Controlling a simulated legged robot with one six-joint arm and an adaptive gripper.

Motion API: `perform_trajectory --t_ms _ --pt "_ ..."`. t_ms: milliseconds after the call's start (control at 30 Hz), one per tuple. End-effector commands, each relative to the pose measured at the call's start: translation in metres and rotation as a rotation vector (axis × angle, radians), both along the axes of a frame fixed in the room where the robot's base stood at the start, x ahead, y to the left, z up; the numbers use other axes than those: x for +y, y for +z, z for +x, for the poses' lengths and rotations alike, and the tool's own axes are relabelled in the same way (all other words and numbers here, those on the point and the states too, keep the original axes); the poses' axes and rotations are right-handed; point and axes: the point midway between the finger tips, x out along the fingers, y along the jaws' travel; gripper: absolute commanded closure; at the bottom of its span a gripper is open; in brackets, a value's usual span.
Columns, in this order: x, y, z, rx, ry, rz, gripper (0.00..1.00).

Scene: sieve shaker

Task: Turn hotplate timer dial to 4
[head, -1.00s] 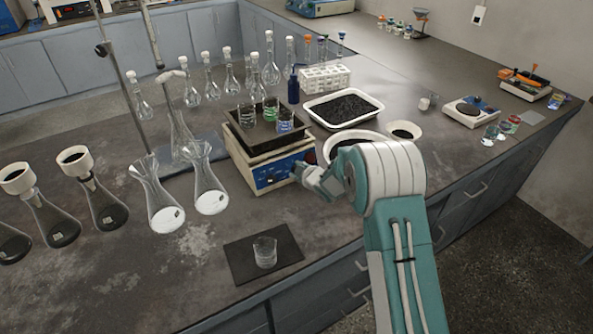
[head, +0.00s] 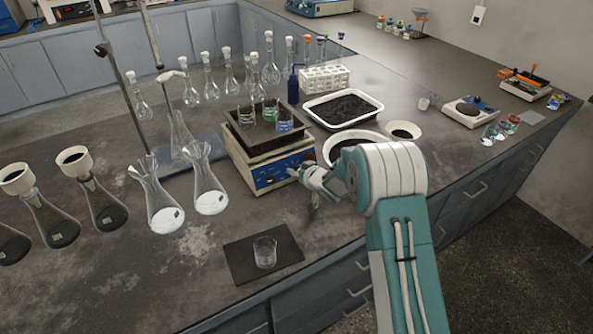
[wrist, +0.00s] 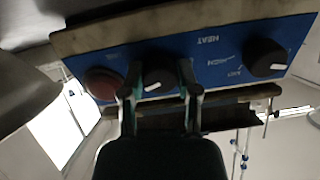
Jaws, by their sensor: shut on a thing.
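The hotplate (head: 270,166) stands on the bench with its blue front panel (head: 278,178) facing my side. The wrist view shows the panel (wrist: 210,72) upside down, with a red round knob (wrist: 103,83), a black middle dial (wrist: 155,76) and a black dial (wrist: 265,58) at right. Each black dial has a white pointer mark. My gripper (wrist: 158,92) is at the middle dial, one finger on either side, shut on it. In the head view my gripper (head: 297,173) meets the right part of the panel. The dial's scale numbers are not readable.
A dark tray (head: 236,138) with several beakers sits on the hotplate. A white bowl (head: 330,160) is close behind my arm. Glass flasks (head: 208,190) stand left. A beaker (head: 265,252) stands on a dark mat (head: 240,268) in front.

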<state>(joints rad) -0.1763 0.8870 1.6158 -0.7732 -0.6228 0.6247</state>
Motion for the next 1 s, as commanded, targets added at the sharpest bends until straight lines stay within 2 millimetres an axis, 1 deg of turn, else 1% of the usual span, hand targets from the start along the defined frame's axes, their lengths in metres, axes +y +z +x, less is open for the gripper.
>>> perform_trajectory --t_ms 33,400,633,1000 --pt "-0.0022 -0.0092 -0.0034 0.039 -0.017 0.022 1.00" --pt "-0.0013 -0.0093 -0.0039 0.159 -0.104 0.200 1.00" --pt "-0.0008 -0.0095 -0.0040 0.192 -0.127 0.248 1.00" --pt "-0.0004 -0.0094 -0.0041 0.200 -0.133 0.261 1.00"
